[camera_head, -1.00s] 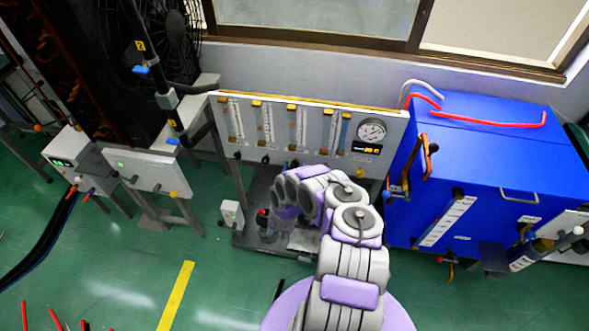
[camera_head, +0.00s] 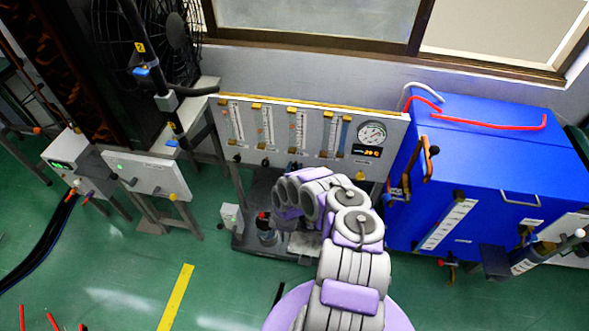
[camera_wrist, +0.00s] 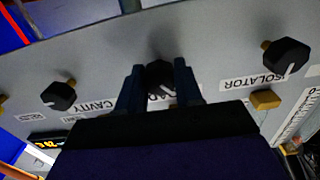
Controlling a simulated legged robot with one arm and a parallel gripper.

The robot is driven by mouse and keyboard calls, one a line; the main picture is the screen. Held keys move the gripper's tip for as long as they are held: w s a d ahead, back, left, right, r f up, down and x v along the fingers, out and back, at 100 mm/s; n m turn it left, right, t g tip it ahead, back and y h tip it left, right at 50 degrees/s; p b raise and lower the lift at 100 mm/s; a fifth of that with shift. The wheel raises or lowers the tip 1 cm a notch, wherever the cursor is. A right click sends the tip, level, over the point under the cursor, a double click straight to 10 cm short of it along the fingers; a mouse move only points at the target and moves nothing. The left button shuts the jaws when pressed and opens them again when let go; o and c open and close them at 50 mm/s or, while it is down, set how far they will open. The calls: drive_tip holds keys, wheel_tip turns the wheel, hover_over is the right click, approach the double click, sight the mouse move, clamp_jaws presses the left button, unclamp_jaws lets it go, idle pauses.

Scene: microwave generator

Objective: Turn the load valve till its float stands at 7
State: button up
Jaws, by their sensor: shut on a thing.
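In the wrist view my gripper (camera_wrist: 159,84) has its two dark fingers on either side of a black valve knob (camera_wrist: 160,72) on the grey panel. The label by this knob is partly covered; the letters "AD" show, which fits LOAD. A black knob by the CAVITY label (camera_wrist: 59,96) is to the left, and another by the ISOLATOR label (camera_wrist: 286,57) is to the right. In the head view the upright flow tubes (camera_head: 298,130) stand on the panel above the knobs. Their floats are too small to read. My arm's links hide much of the gripper there.
A round gauge (camera_head: 372,132) and a small lit display (camera_head: 365,151) are at the panel's right end. A blue cabinet (camera_head: 490,170) with hoses stands to the right. White boxes (camera_head: 148,172) on stands are at the left. Green floor is open at the front left.

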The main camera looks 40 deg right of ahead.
drive_tip(key=shift+c, duration=0.6)
drive_tip(key=shift+r, duration=0.1)
drive_tip(key=shift+m+p, duration=0.3)
drive_tip(key=shift+p, duration=0.6)
drive_tip(key=o, duration=1)
drive_tip(key=shift+o, duration=0.2)
